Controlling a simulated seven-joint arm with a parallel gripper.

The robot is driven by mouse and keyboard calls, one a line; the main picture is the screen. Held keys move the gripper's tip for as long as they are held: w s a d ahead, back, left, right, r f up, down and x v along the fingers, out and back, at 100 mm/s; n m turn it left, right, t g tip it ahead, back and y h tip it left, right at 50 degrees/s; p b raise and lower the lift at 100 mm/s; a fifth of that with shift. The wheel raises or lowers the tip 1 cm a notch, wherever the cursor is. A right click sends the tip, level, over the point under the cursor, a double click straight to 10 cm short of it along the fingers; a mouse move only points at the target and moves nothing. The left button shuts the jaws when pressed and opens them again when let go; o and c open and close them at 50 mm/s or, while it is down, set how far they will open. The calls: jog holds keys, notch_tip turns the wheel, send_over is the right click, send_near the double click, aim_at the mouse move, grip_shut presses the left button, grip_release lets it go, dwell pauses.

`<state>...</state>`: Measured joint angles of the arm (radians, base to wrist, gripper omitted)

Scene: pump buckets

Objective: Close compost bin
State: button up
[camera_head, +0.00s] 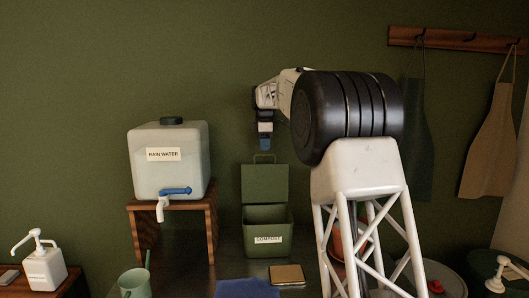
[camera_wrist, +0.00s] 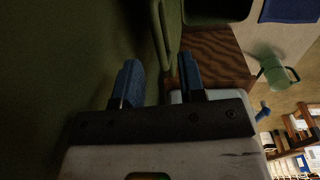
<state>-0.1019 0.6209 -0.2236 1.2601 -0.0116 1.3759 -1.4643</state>
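The green compost bin (camera_head: 267,240) stands against the wall with a "COMPOST" label on its front. Its lid (camera_head: 264,184) is raised upright at the back, with a thin handle loop on its top edge. My gripper (camera_head: 265,144) points down just above that loop. In the wrist view, my gripper (camera_wrist: 158,60) has its two blue fingers apart, with a gap between them. A green edge, seemingly the lid (camera_wrist: 168,35), shows in line with the gap. I cannot tell whether the fingers touch it.
Left of the bin, a rain water tank (camera_head: 170,160) with a blue tap stands on a wooden stand (camera_head: 145,235). A green watering can (camera_head: 135,283), a blue cloth (camera_head: 247,289) and a small wooden board (camera_head: 287,274) are in front. Aprons (camera_head: 490,145) hang at the right.

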jog(key=shift+w+f, duration=0.15)
jog(key=shift+f, duration=1.45)
grip_shut()
